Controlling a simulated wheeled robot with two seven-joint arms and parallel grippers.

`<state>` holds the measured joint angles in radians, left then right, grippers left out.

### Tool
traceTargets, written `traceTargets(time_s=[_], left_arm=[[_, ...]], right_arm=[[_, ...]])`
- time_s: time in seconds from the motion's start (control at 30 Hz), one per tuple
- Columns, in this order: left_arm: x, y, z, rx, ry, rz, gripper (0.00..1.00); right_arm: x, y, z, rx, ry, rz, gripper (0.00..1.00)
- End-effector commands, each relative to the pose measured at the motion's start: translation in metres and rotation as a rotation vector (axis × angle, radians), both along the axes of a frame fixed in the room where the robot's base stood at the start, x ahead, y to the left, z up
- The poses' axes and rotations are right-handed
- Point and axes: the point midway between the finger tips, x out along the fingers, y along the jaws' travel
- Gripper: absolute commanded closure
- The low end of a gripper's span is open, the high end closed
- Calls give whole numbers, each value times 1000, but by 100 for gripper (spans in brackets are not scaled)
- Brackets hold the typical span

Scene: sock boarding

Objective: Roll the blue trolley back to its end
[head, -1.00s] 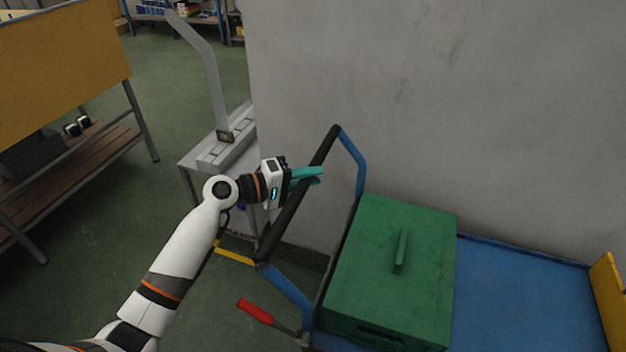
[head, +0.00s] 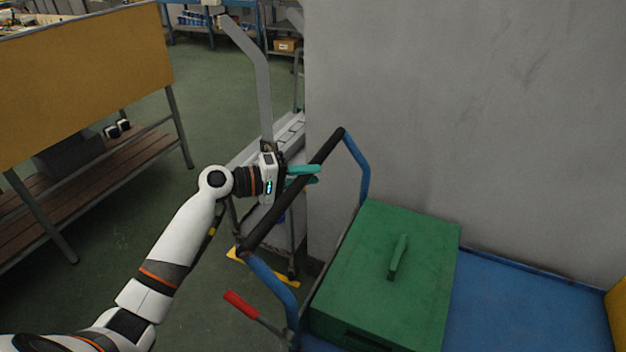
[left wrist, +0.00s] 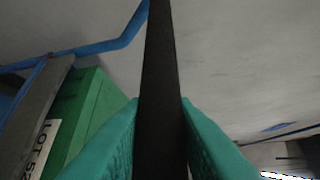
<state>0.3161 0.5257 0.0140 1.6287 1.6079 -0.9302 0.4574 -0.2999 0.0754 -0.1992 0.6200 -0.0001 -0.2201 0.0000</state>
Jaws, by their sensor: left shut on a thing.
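The blue trolley (head: 520,305) stands along the grey wall, with its blue handle frame at its left end. The black grip of its push handle (head: 268,224) slants across the middle of the head view. My left gripper (head: 304,174) is shut on this black grip, its teal fingers on either side of it. In the left wrist view the black bar (left wrist: 160,90) runs between the two teal fingers (left wrist: 160,135). A green lidded box (head: 385,270) rides on the trolley against the handle end. My right gripper is not in view.
A grey wall (head: 460,110) rises right behind the trolley. A grey stand (head: 280,140) is close beyond my left gripper. A workbench with a yellow panel (head: 90,85) stands at left. A red lever (head: 240,304) sticks out low by the handle. Green floor is open between bench and trolley.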

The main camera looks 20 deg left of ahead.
Motion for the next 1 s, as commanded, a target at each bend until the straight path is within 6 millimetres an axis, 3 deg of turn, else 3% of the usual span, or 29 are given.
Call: traceTargets(time_s=[0.57,0.6,0.7,1.0], left_arm=[[1,10,1,4,-1,10,100],[1,11,1,5,-2,11,70],[1,9,1,4,-1,9,55],[-1,8,0,2,0,3,55]], right_arm=[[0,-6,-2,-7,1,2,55],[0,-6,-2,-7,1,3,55],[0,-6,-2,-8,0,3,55],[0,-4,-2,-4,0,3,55]])
